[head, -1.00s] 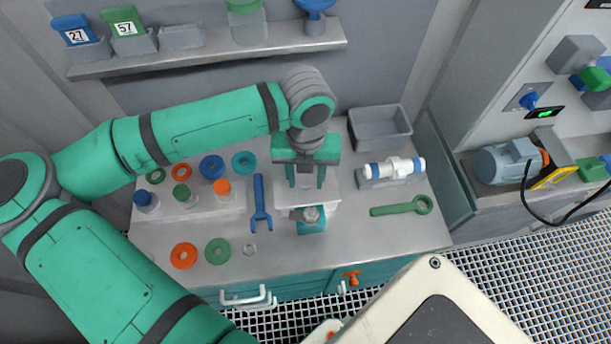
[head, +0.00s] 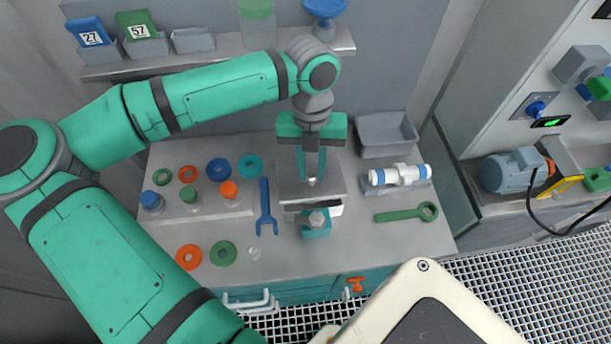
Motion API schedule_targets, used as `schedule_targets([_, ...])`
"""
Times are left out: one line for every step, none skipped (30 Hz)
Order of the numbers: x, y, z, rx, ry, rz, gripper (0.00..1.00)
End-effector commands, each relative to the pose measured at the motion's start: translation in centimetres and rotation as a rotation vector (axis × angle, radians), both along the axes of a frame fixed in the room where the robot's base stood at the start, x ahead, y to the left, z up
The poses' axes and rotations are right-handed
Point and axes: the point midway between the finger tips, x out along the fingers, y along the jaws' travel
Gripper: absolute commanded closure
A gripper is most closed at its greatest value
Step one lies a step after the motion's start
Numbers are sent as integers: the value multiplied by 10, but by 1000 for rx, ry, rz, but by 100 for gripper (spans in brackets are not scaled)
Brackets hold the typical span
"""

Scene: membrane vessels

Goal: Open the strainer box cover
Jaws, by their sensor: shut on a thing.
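The strainer box (head: 335,210) stands in the middle of the bench, pale, with a teal fitting (head: 316,230) at its front. Its grey cover (head: 333,186) lies over the box's top, and a small pale knob shows at its middle. My gripper (head: 312,179) points down over the cover, with its two teal fingers shut on the knob. A dark line shows between the cover's front edge and the pale box. I cannot tell whether the cover is resting or slightly raised. My gripper hides the back of the cover.
A blue wrench (head: 265,207) lies left of the box, beside rings and capped bottles. Right are a white-and-blue cartridge (head: 400,175), a green wrench (head: 408,215) and an empty grey bin (head: 386,134). A shelf (head: 200,63) runs behind.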

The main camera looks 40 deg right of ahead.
Motion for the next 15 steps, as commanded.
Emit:
schedule_targets([7, -5, 5, -9, -11, 4, 100])
schedule_targets([8, -6, 7, -9, -11, 4, 100])
schedule_targets([11, -8, 9, -9, -12, 4, 100])
schedule_targets([12, -9, 10, -10, -13, 5, 100])
schedule_targets([14, -10, 12, -9, -13, 5, 100])
schedule_targets([16, -11, 14, -10, -14, 5, 100])
schedule_targets([17, -12, 15, -10, -14, 5, 100])
schedule_targets([19, -13, 16, -10, -14, 4, 100])
schedule_targets([20, -14, 17, -10, -14, 4, 100])
schedule_targets([21, -15, 17, -10, -14, 4, 100])
schedule_targets([22, -16, 18, -10, -14, 4, 100])
schedule_targets([23, -17, 19, -10, -14, 5, 100])
schedule_targets([24, -17, 19, -10, -14, 5, 100])
schedule_targets([24, -17, 20, -10, -14, 5, 100])
schedule_targets([25, -18, 20, -10, -14, 5, 100])
